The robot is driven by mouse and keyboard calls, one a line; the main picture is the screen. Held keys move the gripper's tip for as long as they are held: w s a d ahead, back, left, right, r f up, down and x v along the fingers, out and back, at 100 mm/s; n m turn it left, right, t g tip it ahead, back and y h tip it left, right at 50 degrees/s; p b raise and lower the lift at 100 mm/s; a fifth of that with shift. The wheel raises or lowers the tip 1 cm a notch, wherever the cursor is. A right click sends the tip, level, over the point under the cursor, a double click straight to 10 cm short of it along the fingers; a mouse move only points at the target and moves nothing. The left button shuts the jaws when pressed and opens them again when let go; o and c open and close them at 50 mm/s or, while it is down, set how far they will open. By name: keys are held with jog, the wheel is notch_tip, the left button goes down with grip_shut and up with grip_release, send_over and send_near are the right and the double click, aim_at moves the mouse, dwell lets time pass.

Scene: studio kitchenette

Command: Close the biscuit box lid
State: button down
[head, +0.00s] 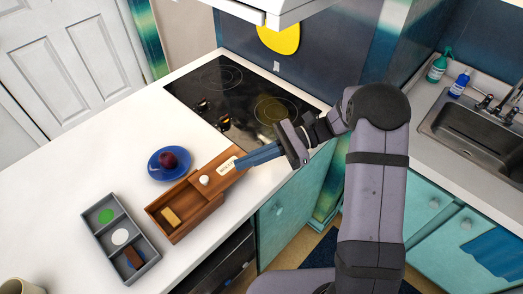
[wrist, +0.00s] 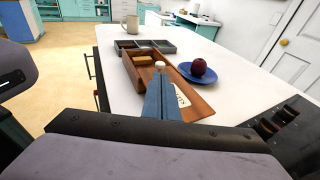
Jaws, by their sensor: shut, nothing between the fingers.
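The biscuit box (head: 183,229) is a brown wooden box on the white counter. A yellowish block (head: 171,216) lies in its open compartment; the box also shows in the wrist view (wrist: 130,72). Its wooden lid (head: 230,154), with a white knob (head: 204,180) and a pale label (head: 226,167), extends from the box toward the stove, leaving the near-left part uncovered. My gripper (head: 238,163) is shut and empty, its blue fingers over the lid by the label. In the wrist view the fingertips (wrist: 159,80) sit just behind the knob (wrist: 160,65). I cannot tell whether they touch the lid.
A blue plate (head: 155,174) with a dark red fruit (head: 168,160) stands close beside the box. A grey divided tray (head: 150,262) lies on the other side. The black stove top (head: 220,85) is behind. A mug (head: 20,286) stands at the counter's near-left corner.

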aim_at(222, 179)
jog(key=p+x, duration=0.2)
jog(key=x, duration=0.5)
jog(key=shift+a, duration=0.15)
jog(key=shift+s, duration=0.1)
jog(key=s+a+p, duration=0.1)
jog(key=s+a, duration=0.8)
jog(key=s, duration=0.1)
jog(key=shift+a, duration=0.4)
jog(key=shift+w, duration=0.1)
jog(key=shift+w+d+r+p, duration=0.15)
jog(key=shift+d+p, duration=0.15)
jog(key=shift+d, duration=0.2)
jog(key=b+v, duration=0.2)
jog(key=v, duration=1.1)
